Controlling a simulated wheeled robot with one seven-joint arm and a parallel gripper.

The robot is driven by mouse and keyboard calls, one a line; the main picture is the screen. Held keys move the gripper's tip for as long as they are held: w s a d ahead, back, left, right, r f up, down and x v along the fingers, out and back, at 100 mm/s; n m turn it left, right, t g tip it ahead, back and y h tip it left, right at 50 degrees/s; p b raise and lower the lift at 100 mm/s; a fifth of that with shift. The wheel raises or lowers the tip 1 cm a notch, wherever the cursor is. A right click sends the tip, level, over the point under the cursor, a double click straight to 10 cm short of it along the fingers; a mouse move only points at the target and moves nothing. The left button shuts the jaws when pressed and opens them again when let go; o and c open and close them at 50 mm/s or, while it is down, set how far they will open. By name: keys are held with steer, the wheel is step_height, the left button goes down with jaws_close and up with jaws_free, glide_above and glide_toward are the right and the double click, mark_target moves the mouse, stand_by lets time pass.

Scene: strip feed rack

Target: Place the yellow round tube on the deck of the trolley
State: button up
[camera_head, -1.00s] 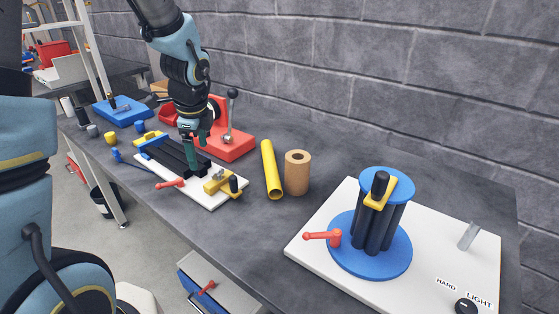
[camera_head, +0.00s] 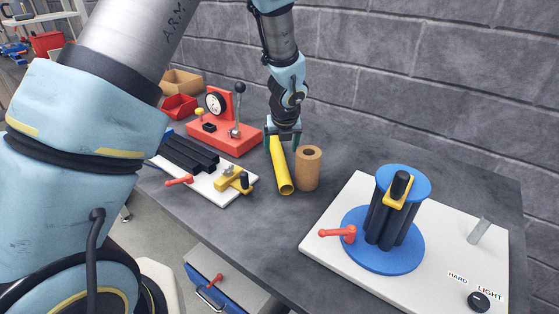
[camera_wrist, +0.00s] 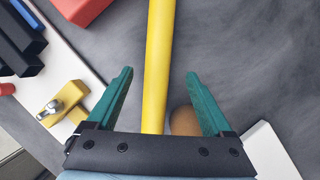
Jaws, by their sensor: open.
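The yellow round tube (camera_head: 281,166) lies on the dark workbench, between the white clamp board and the brown cylinder. My gripper (camera_head: 283,138) is over the far end of the tube, pointing down. In the wrist view, my gripper (camera_wrist: 160,95) is open, with its green fingers on either side of the yellow tube (camera_wrist: 158,60). The fingers appear apart from the tube; the exact height above the bench cannot be told. I cannot make out the trolley's deck in these frames.
A brown hollow cylinder (camera_head: 308,168) stands close right of the tube. A red gauge stand (camera_head: 225,136) is behind left. The white clamp board (camera_head: 208,182) holds black bars. A blue fixture (camera_head: 383,240) stands on a white panel at right. Bare bench lies in front.

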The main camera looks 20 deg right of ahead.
mark_target(279, 157)
steer(key=shift+s+a+p+x, duration=0.15)
steer(key=shift+p+x, duration=0.2)
steer(key=shift+x, duration=0.85)
steer(key=shift+s+a+p+x, duration=0.1)
steer(key=shift+p+x, duration=0.2)
steer(key=shift+x, duration=0.9)
steer(key=shift+f, duration=0.1)
jaws_close()
